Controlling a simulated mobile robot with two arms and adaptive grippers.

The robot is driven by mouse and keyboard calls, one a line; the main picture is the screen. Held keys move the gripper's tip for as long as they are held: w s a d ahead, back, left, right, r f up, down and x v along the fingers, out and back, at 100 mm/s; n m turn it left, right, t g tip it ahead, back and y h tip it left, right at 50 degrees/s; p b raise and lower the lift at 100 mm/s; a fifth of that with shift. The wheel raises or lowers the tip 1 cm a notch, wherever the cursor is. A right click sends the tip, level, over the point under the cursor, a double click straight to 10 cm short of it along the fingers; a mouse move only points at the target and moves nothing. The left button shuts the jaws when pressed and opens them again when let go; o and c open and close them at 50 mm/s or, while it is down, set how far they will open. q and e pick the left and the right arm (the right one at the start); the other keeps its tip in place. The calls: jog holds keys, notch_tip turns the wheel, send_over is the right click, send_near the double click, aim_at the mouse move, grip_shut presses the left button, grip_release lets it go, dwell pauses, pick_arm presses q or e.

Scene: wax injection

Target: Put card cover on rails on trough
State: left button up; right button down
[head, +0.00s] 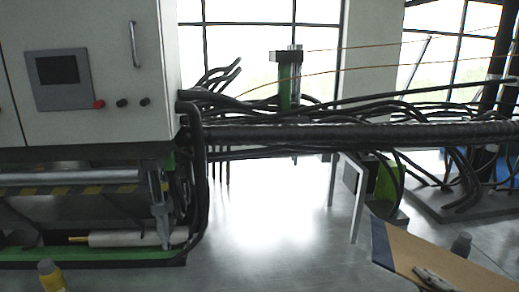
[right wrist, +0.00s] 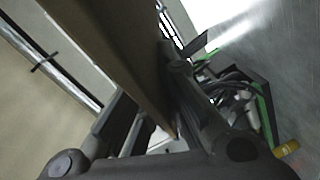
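The card cover (head: 415,250) is a flat brown panel with a dark blue edge at the lower right of the head view. In the right wrist view the brown panel (right wrist: 110,45) runs between the fingers and hides much of the scene. My right gripper (head: 433,279) is at the panel's near edge; in the wrist view (right wrist: 160,118) its fingers lie on both sides of the panel and appear to clamp it. The panel is held above the floor, clear of the machine. My left gripper is out of view. I cannot clearly identify the trough or its rails.
A white machine cabinet (head: 95,75) with a screen stands at left above a green-framed base (head: 120,254) with rollers. Thick black cables (head: 330,133) cross the middle. A yellow dark-capped object (head: 51,278) is at bottom left. Bright floor (head: 270,215) is clear in the middle.

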jog(key=s+a+f+n+g+y, duration=0.1)
jog(key=s+a+f+n+y, duration=0.2)
jog(key=s+a, duration=0.6)
jog(key=s+a+f+n+g+y, duration=0.1)
jog(key=s+a+f+n+y, duration=0.2)
jog(key=s+a, duration=0.65)
jog(key=w+f+m+t+h+b, duration=0.1)
jog(key=w+f+m+h+b, duration=0.1)
jog(key=f+b, duration=0.4)
jog(key=w+f+m+t+h+b, duration=0.1)
jog(key=w+f+m+h+b, duration=0.1)
jog(key=f+m+h+b, duration=0.3)
notch_tip(320, 180, down, 2)
jog(key=d+b, duration=0.1)
jog(key=b, duration=0.2)
jog(key=shift+f, duration=0.25)
jog(key=shift+a, duration=0.1)
